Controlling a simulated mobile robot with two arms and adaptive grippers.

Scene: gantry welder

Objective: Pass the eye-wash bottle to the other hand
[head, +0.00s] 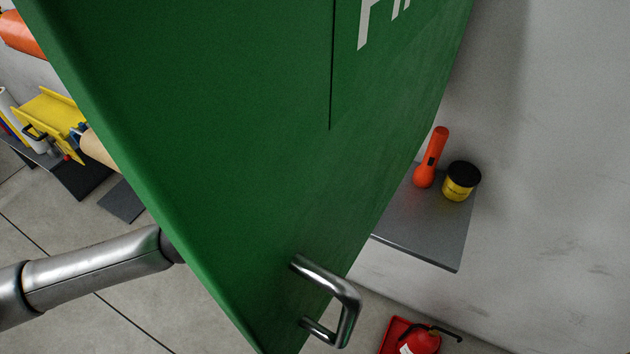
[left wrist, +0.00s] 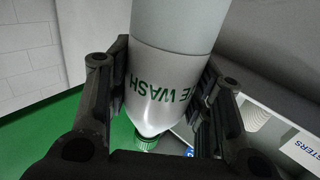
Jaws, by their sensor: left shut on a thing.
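The eye-wash bottle (left wrist: 172,62) fills the upper middle of the left wrist view. It is pale grey-white with green "WASH" lettering that reads upside down, and a green cap (left wrist: 146,144) at the lower end in the picture. My left gripper (left wrist: 164,78) is shut on the bottle, with a dark finger on each side. In the head view the bottle and the left gripper are hidden; a grey arm comes in from the left and passes behind a large green door. My right gripper is in neither view.
The green door (head: 230,130) with a metal handle (head: 345,300) blocks the middle of the head view. On the right, a grey shelf (head: 420,235) carries an orange flashlight (head: 431,158) and a yellow-black tub (head: 460,182).

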